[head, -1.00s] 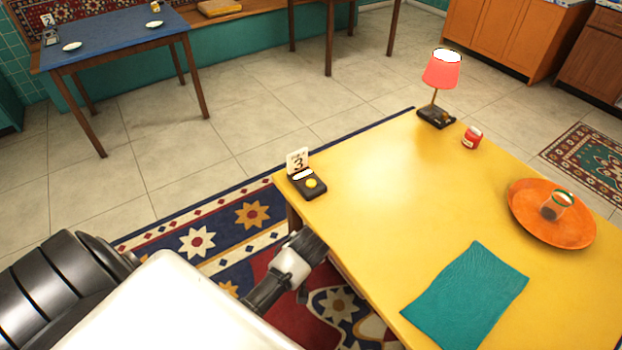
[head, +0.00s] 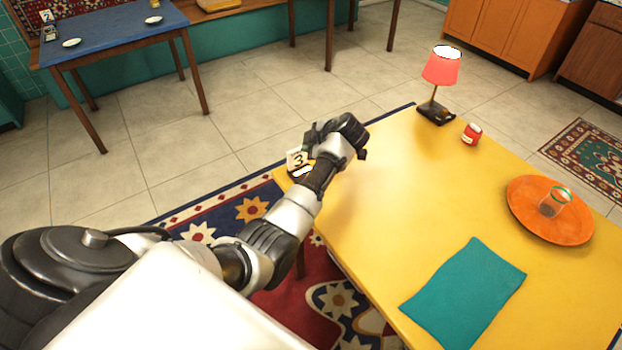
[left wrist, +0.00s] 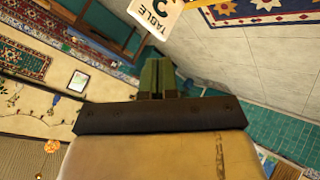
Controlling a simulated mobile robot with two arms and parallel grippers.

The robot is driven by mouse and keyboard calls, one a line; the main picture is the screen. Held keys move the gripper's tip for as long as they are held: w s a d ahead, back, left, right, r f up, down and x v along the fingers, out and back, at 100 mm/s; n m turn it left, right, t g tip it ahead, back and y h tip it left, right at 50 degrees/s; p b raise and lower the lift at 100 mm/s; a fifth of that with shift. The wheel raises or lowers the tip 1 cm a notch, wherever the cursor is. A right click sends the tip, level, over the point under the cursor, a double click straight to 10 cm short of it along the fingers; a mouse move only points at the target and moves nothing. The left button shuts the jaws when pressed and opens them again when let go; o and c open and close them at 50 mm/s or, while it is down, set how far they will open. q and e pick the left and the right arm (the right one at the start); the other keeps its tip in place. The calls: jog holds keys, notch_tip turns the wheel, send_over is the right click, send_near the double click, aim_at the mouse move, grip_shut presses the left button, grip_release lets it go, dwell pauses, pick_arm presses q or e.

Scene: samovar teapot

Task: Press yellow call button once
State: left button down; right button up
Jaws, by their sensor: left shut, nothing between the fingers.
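The yellow call button is hidden behind my left arm in the head view. Only a bit of its dark base with a white label (head: 302,172) shows at the near-left corner of the yellow table (head: 400,190). The white number card 3 (head: 295,159) stands at its back. My left gripper (head: 342,135) is over that corner, past the card. In the left wrist view its fingers (left wrist: 157,78) are shut and empty, with the card (left wrist: 155,14) at the top edge. I cannot tell its exact height over the button. My right gripper is not in view.
A red lamp (head: 441,68) and a red jar (head: 472,134) stand at the table's far side. An orange tray (head: 525,222) with a glass (head: 554,202) is at right. A teal cloth (head: 465,295) lies in front. The table's middle is clear.

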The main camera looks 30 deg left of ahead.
pick_arm(q)
notch_tip(320, 180, down, 8)
jog(key=b, duration=0.6)
jog(key=shift+f, duration=0.15)
jog(key=shift+f+b, duration=0.3)
jog(key=shift+b, duration=0.1)
dwell(0.8)
dwell(0.8)
jog(key=shift+f+b, duration=0.4)
